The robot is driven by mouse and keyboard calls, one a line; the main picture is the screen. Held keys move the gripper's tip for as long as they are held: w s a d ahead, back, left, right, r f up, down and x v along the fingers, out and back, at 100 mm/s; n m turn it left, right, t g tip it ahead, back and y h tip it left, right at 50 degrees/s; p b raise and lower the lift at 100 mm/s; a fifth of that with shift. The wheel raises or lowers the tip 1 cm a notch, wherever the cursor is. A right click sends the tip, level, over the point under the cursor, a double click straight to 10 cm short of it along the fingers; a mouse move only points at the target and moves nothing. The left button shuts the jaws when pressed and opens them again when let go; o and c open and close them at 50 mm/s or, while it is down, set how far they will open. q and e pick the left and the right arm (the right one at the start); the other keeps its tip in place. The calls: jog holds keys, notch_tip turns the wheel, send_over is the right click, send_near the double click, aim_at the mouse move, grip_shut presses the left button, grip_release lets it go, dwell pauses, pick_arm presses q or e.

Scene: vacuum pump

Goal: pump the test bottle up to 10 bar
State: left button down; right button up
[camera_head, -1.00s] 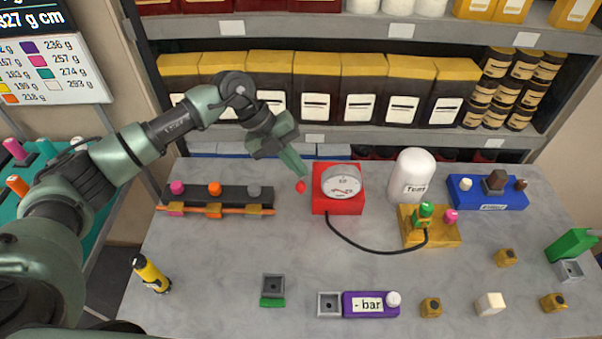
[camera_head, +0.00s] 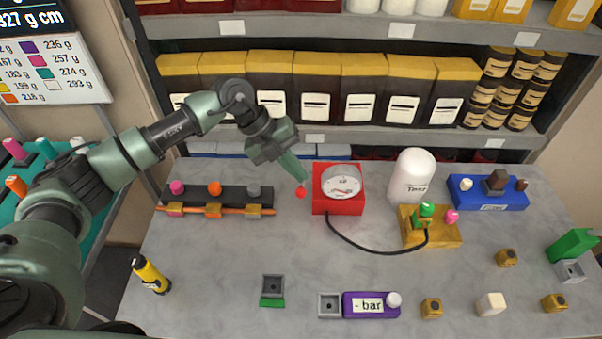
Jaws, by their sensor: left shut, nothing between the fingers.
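The white test bottle (camera_head: 412,177), with "Test" on its label, stands upright behind a yellow block (camera_head: 447,236) with a green valve (camera_head: 426,211) and a pink knob (camera_head: 452,217). The red pump box (camera_head: 338,207) carries a round dial gauge (camera_head: 341,183); its reading is too small to tell. A black hose (camera_head: 365,246) runs from the red box to the yellow block. A red knob (camera_head: 301,192) sits just left of the red box. My left gripper (camera_head: 302,182) is shut and empty, its tips right at the red knob; contact is hard to tell. My right gripper is not in view.
A purple "- bar" display (camera_head: 367,305) lies at the front. A dark rack (camera_head: 235,195) with coloured knobs stands at left, a blue block (camera_head: 503,200) at back right. Small yellow pieces lie front right. Shelves stand behind.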

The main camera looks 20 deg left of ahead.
pick_arm(q)
jog(key=s+d+f+b, duration=0.1)
jog(key=s+f, duration=0.3)
jog(key=f, duration=0.1)
jog(key=shift+s+b, duration=0.15)
jog(key=shift+b, duration=0.2)
dwell(4.9)
jog(key=shift+d, duration=0.1)
dwell(0.4)
jog(key=w+a+r+p, duration=0.1)
jog(key=w+r+p, duration=0.2)
jog(key=w+r, duration=0.3)
jog(key=shift+w+a+r, duration=0.25)
jog(key=shift+a+r, duration=0.15)
jog(key=shift+r, duration=0.55)
dwell(0.4)
